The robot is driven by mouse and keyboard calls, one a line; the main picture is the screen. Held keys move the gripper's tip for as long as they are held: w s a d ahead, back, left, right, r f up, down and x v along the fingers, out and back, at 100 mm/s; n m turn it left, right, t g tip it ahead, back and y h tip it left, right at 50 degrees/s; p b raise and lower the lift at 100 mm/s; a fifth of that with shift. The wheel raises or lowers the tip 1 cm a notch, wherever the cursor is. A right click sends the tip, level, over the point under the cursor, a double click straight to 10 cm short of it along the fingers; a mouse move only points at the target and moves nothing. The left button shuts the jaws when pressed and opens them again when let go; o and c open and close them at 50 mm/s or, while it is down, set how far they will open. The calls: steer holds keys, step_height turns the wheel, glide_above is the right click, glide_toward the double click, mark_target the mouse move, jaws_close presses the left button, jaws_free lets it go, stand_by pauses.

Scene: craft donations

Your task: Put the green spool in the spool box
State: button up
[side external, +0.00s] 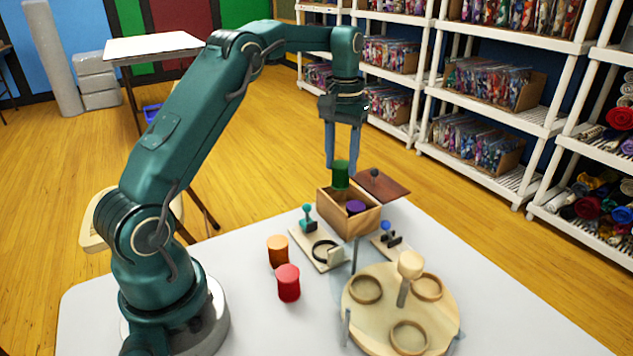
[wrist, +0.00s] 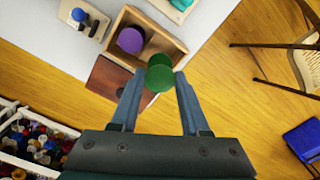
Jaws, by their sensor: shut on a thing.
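The green spool (side external: 341,175) is held upright between the fingers of my gripper (side external: 342,165), over the back left part of the spool box. The spool box (side external: 338,215) is an open wooden box, and a purple spool (side external: 355,207) is inside it. In the wrist view my gripper (wrist: 158,82) is shut on the green spool (wrist: 160,75), which overlaps the edge of the spool box (wrist: 169,34) in the picture. The purple spool (wrist: 131,40) shows in the box there too. An orange spool (side external: 278,251) and a red spool (side external: 288,283) stand on the table.
A brown lid with a knob (side external: 385,186) lies behind the box. A round wooden holder with rings (side external: 385,320) stands at front right. A board with a teal-handled piece and black ring (side external: 312,248) and a blue-knobbed piece (side external: 388,238) are near the box. The white table (side external: 245,325) is clear at front.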

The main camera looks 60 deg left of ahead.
mark_target(341, 177)
steer(key=shift+f, duration=0.1)
stand_by(0.3)
steer(key=shift+f, duration=1.8)
steer(key=shift+f, duration=0.25)
steer(key=o, duration=1.1)
steer(key=shift+r, duration=3.8)
